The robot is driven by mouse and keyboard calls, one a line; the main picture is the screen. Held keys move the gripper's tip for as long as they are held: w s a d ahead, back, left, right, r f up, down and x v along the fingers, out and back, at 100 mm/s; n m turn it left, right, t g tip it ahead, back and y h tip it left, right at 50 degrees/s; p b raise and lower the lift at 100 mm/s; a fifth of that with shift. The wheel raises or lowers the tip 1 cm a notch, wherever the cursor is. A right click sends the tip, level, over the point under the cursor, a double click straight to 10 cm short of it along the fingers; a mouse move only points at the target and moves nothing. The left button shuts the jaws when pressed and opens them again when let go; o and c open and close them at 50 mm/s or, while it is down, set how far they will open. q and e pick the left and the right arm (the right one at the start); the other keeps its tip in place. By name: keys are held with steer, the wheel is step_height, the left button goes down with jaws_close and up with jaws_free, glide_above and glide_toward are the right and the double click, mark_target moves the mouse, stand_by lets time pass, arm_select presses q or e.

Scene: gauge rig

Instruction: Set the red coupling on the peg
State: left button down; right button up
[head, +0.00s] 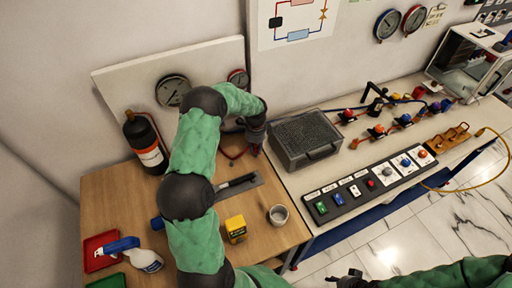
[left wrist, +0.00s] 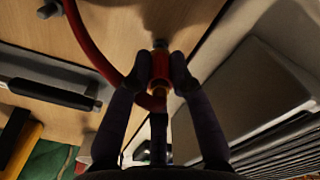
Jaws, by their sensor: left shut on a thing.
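The red coupling (left wrist: 160,70) is between the two fingertips of my left gripper (left wrist: 160,75) in the left wrist view, and the gripper is shut on it. A red hose (left wrist: 90,45) curves away near it to the upper left. In the head view my left gripper (head: 255,138) is low over the back right of the wooden table, hiding most of the coupling. My right gripper (head: 348,280) is partly visible at the bottom edge.
A grey ribbed box (head: 305,138) stands close to the right of my left gripper. A flat metal plate with a dark handle (head: 238,184), a yellow box (head: 236,229), a cup (head: 278,215), a spray bottle (head: 138,256) and a dark cylinder (head: 147,145) stand around the arm.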

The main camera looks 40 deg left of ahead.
arm_select(q)
steer(key=shift+f+b, duration=0.4)
steer(key=shift+f, duration=0.35)
stand_by(0.5)
steer(key=c, duration=0.7)
jaws_free()
step_height(320, 180, up, 12)
stand_by(0.4)
